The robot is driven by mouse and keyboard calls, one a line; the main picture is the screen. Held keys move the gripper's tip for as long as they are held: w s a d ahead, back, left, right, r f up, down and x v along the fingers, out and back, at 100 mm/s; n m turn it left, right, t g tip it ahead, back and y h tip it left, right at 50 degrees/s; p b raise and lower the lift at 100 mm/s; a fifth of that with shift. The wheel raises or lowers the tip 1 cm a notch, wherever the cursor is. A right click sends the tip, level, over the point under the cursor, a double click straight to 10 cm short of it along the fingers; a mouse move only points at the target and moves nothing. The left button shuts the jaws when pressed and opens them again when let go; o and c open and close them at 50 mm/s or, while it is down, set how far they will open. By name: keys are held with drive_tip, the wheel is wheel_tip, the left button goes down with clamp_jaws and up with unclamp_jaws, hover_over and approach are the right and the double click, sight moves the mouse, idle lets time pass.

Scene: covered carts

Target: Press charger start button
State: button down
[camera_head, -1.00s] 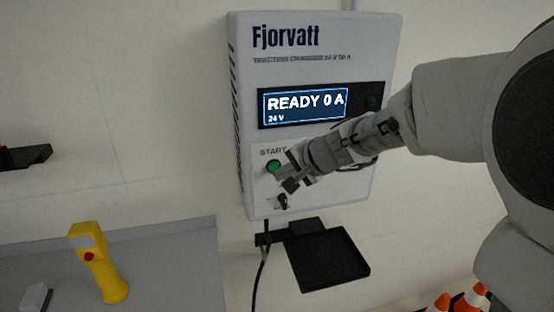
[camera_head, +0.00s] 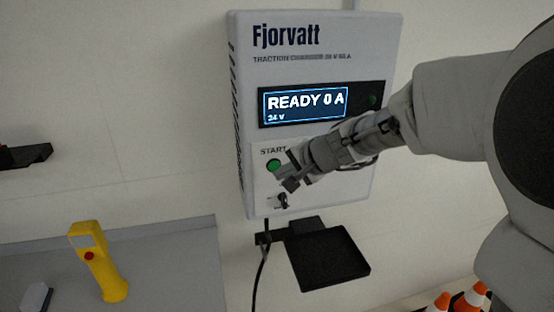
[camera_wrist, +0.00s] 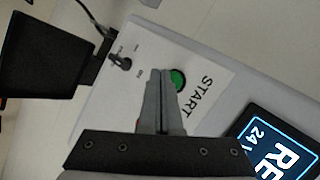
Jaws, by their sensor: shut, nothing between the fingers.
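The white Fjorvatt charger (camera_head: 300,75) hangs on the wall, its screen (camera_head: 306,104) reading READY 0 A, 24 V. The green start button (camera_head: 273,165) is on its lower left, under the word START; it also shows in the wrist view (camera_wrist: 177,79). My gripper (camera_head: 284,177) is shut and empty, at the right of the button in the head view. In the wrist view my gripper's closed fingertips (camera_wrist: 161,72) overlap the button's left edge. I cannot tell whether they touch it.
A small dark knob (camera_head: 280,202) sits below the button. A black shelf (camera_head: 328,258) and a black cable (camera_head: 261,270) are under the charger. A yellow handheld device (camera_head: 100,265) stands on a grey surface at left. Orange cones (camera_head: 470,300) are at lower right.

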idle(0.7)
drive_tip(key=shift+w+a, duration=0.15)
drive_tip(key=shift+w, duration=0.25)
drive_tip(key=shift+w+a, duration=0.1)
drive_tip(key=shift+w, duration=0.35)
idle(0.5)
drive_tip(key=shift+s, duration=0.1)
drive_tip(key=shift+s+d+b, duration=0.25)
drive_tip(key=shift+s+b, duration=0.3)
drive_tip(key=shift+s, duration=0.2)
drive_tip(key=shift+s+d+b, duration=0.25)
drive_tip(key=shift+s+b, duration=0.05)
drive_tip(key=shift+s, duration=0.5)
drive_tip(key=shift+s+d+b, duration=0.2)
drive_tip(key=shift+s+b, duration=0.05)
drive_tip(key=shift+s, duration=0.55)
drive_tip(key=shift+s+d+b, duration=0.25)
drive_tip(key=shift+s+b, duration=0.05)
drive_tip(key=shift+s, duration=0.5)
drive_tip(key=shift+s, duration=0.1)
